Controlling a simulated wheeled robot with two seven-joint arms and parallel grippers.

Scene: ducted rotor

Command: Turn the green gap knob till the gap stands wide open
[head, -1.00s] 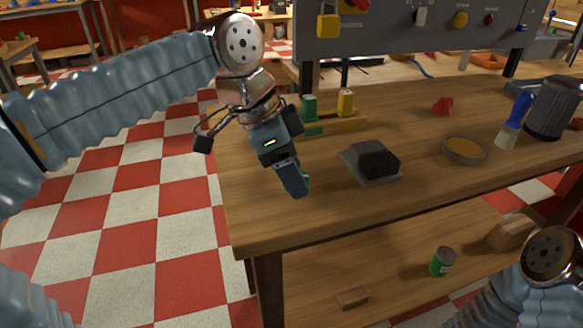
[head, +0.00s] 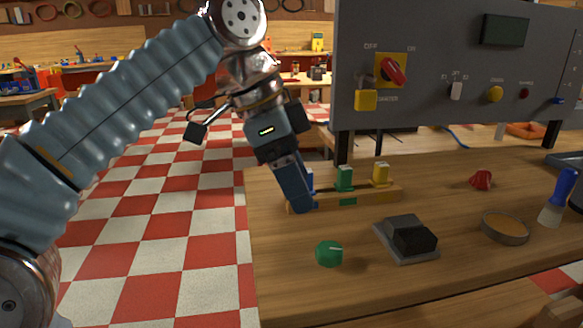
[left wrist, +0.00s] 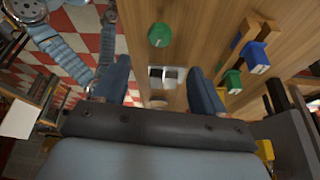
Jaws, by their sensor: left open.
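The green knob (head: 329,253), round with a pale mark on it, sits on the wooden bench top near its left edge. In the left wrist view the green knob (left wrist: 159,35) shows at the top middle, beyond the fingers and apart from them. My left gripper (head: 300,204) hangs behind and left of the knob in the head view, covering the left end of the peg rack. In the left wrist view its two blue fingers (left wrist: 161,86) stand wide apart with nothing gripped. My right gripper is out of view. I cannot tell which part the gap is.
A wooden rack (head: 347,201) holds blue, green and yellow pieces. A black block on a grey plate (head: 392,246) lies right of the knob. A shallow round dish (head: 505,227), a red piece (head: 481,180) and a brush (head: 558,200) lie farther right. A grey control panel (head: 440,60) stands behind.

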